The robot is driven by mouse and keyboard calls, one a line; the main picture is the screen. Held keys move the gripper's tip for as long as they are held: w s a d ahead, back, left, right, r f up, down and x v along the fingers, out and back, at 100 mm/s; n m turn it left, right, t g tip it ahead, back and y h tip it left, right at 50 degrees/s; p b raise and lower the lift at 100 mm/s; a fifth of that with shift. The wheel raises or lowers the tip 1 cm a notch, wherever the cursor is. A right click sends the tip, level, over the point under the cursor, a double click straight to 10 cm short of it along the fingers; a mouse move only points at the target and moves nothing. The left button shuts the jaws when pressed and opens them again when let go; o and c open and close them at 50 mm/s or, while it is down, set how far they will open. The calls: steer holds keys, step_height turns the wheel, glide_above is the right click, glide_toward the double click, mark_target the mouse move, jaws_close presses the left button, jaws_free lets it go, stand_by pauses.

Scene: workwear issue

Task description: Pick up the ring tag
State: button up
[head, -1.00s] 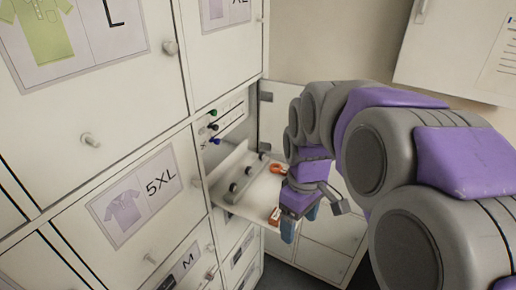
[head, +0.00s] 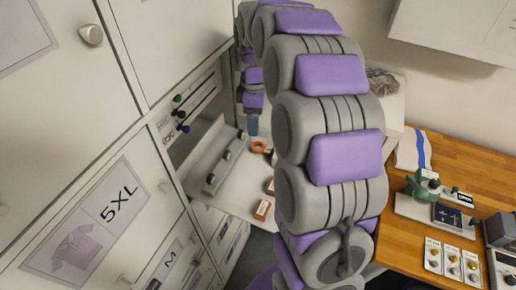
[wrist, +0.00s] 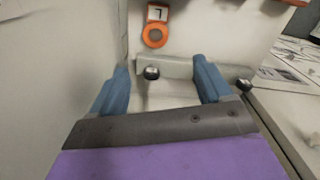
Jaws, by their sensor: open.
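An orange ring with a white label bearing a dark mark, seemingly the ring tag (wrist: 155,36), lies on a pale surface in the wrist view, beyond a grey bar with dark knobs. In the head view an orange ring (head: 258,146) lies on the white shelf (head: 235,190), just below my gripper (head: 251,126); it seems to be the same one. My gripper's blue fingers (wrist: 165,80) are spread apart with nothing between them. The ring is ahead of the fingertips, apart from them. My arm hides part of the shelf in the head view.
The knobbed bar (head: 222,163) runs along the shelf's left side. Orange labelled pieces (head: 262,209) lie nearer on the shelf. Locker doors (head: 85,215) stand at left. A wooden bench (head: 450,170) with small equipment is at right.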

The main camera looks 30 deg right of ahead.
glide_above(256, 143)
steer(key=s+d, duration=0.1)
steer(key=s, duration=0.1)
steer(key=f, duration=0.6)
steer(key=shift+w+d, duration=0.2)
steer(key=shift+w, duration=0.05)
steer(key=shift+a+f, duration=0.35)
steer(key=shift+f, duration=0.1)
steer(key=f, duration=0.1)
steer(key=a+f, duration=0.1)
steer(key=f, duration=0.1)
steer(key=shift+w+a+f+b, duration=0.1)
steer(key=shift+a+f+b, duration=0.15)
steer(key=shift+b, duration=0.1)
steer(key=shift+f, duration=0.35)
steer(key=shift+d+f, duration=0.1)
steer(key=shift+d, duration=0.75)
steer(key=shift+c, duration=1.7)
steer(key=shift+a, duration=0.7)
steer(key=c, duration=0.6)
steer(key=shift+c, duration=0.7)
steer(key=shift+d, duration=0.45)
steer(key=shift+r, duration=0.3)
steer(key=shift+r+p, duration=0.3)
steer(key=shift+r, duration=4.45)
